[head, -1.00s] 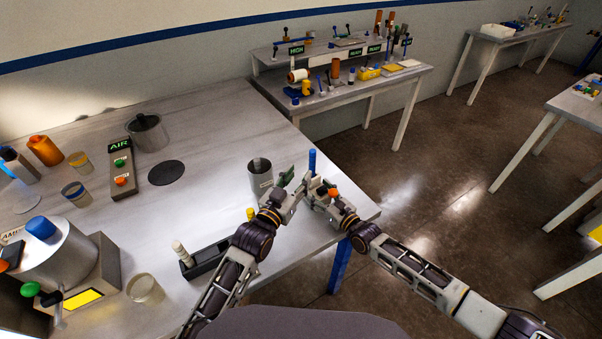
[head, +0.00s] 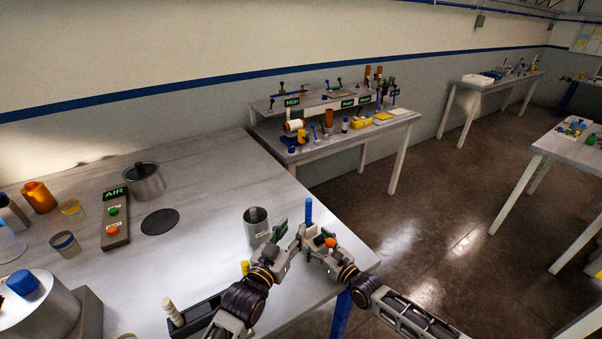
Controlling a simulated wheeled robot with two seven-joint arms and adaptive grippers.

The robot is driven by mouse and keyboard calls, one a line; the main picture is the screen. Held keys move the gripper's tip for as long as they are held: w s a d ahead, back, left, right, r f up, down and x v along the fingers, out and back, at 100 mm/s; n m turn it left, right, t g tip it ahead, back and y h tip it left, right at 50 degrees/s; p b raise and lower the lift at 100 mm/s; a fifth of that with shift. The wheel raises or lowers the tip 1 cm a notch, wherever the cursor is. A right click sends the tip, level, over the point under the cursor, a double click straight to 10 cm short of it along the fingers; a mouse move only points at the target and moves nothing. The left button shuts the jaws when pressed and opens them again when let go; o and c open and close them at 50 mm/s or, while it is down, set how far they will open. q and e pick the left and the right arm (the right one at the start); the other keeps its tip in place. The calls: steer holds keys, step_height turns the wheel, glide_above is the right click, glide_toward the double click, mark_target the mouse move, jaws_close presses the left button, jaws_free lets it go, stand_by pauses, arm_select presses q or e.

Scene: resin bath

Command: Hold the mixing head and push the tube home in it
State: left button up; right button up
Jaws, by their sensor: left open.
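My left gripper (head: 291,243) and my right gripper (head: 312,242) meet close together above the front right corner of the bench. The left one is open. An upright blue cylinder (head: 308,210) rises between and just behind the fingers; I cannot tell whether it touches either gripper. An orange round part (head: 330,242) and grey pieces show at the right gripper. They are too small and covered to tell whether they are the mixing head, or whether the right fingers are shut on it. I cannot pick out the tube for certain.
A dark tray (head: 200,311) holds a pale cylinder (head: 172,312). The middle of the bench (head: 200,255) is clear.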

steer(key=shift+o, duration=0.8)
steer(key=shift+s+d, duration=0.1)
steer(key=shift+s, duration=0.05)
steer(key=shift+v, duration=5.85)
